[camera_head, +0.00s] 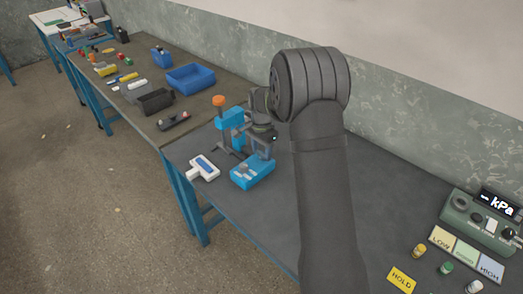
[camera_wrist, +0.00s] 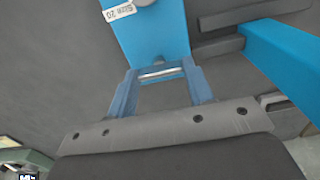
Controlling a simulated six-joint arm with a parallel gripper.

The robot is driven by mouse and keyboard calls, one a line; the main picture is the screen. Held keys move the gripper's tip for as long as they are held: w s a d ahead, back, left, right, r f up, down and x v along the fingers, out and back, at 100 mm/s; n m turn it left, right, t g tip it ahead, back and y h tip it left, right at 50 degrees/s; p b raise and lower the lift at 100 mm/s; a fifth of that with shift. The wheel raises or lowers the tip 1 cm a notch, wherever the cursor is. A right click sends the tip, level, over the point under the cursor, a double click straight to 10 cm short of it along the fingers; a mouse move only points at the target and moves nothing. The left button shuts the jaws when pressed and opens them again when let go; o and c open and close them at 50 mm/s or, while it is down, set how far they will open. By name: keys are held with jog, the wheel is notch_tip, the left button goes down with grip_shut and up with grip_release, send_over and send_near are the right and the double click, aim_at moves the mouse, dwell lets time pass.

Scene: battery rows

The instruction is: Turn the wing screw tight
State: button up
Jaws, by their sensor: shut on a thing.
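A blue clamp-like fixture stands on the near bench, with a blue upright (camera_head: 231,128) topped by an orange knob (camera_head: 218,101) and a low blue block (camera_head: 253,174) in front. My gripper comes down over the fixture; in the head view its fingers are mostly hidden. In the wrist view my gripper (camera_wrist: 160,71) has its two blue fingers on either side of a thin silvery piece, which seems to be the wing screw (camera_wrist: 160,74). Only a strip of it shows; its turn angle cannot be told.
A white and blue T-shaped thing (camera_head: 203,168) lies left of the fixture, near the bench edge. A kPa gauge box (camera_head: 482,220) and coloured cards (camera_head: 467,252) are at right. Bare bench lies between.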

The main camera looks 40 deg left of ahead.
jog(key=o, duration=1)
jog(key=shift+r, duration=0.1)
notch_tip(320, 180, up, 17)
jog(key=shift+r, duration=0.15)
dwell(0.4)
notch_tip(320, 180, down, 18)
jog(key=shift+r, duration=0.25)
dwell(0.4)
jog(key=shift+r, duration=0.15)
